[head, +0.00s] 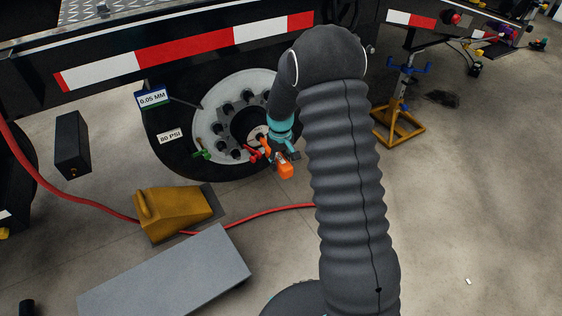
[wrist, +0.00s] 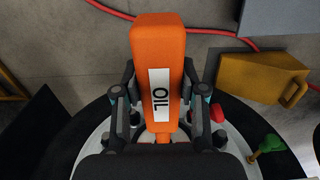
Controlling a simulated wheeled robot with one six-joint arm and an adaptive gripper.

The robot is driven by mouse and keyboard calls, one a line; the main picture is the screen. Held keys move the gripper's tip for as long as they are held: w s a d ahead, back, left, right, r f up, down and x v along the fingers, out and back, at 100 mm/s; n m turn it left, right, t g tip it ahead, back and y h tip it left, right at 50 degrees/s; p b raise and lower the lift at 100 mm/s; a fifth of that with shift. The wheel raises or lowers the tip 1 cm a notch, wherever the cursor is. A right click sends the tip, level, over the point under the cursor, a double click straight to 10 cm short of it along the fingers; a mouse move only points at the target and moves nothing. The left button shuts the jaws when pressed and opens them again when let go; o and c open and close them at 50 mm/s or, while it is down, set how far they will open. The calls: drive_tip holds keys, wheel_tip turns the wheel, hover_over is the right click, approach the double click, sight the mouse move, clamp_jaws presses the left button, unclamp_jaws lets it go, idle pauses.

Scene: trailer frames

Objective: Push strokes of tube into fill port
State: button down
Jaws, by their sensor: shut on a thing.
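My gripper (head: 278,156) is at the wheel hub (head: 230,118) of the trailer, near its lower right. It is shut on an orange tube labelled OIL (wrist: 158,50), with a finger on each side in the wrist view. The tube's broad orange end (head: 286,171) points down and outward in the head view. Its other end is hidden behind my wrist housing, so I cannot tell whether it touches the fill port. The port itself is not clearly visible. A red fitting (wrist: 217,112) sits beside the right finger on the hub.
A green-handled fitting (head: 203,152) sticks out at the hub's lower left. A yellow wheel chock (head: 172,213) and a grey slab (head: 165,275) lie on the floor in front. A red hose (head: 85,202) crosses the floor. A yellow jack stand (head: 398,128) stands right; floor there is mostly clear.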

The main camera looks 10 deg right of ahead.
drive_tip(key=shift+w+a, duration=0.15)
drive_tip(key=shift+w, duration=0.45)
idle(5.1)
drive_tip(key=shift+s+d, duration=0.2)
drive_tip(key=shift+s, duration=0.4)
idle(0.5)
drive_tip(key=s+d+b, duration=0.1)
drive_tip(key=s+d, duration=0.2)
drive_tip(key=s, duration=0.6)
drive_tip(key=shift+s+b, duration=0.2)
drive_tip(key=shift+b, duration=0.1)
idle(0.9)
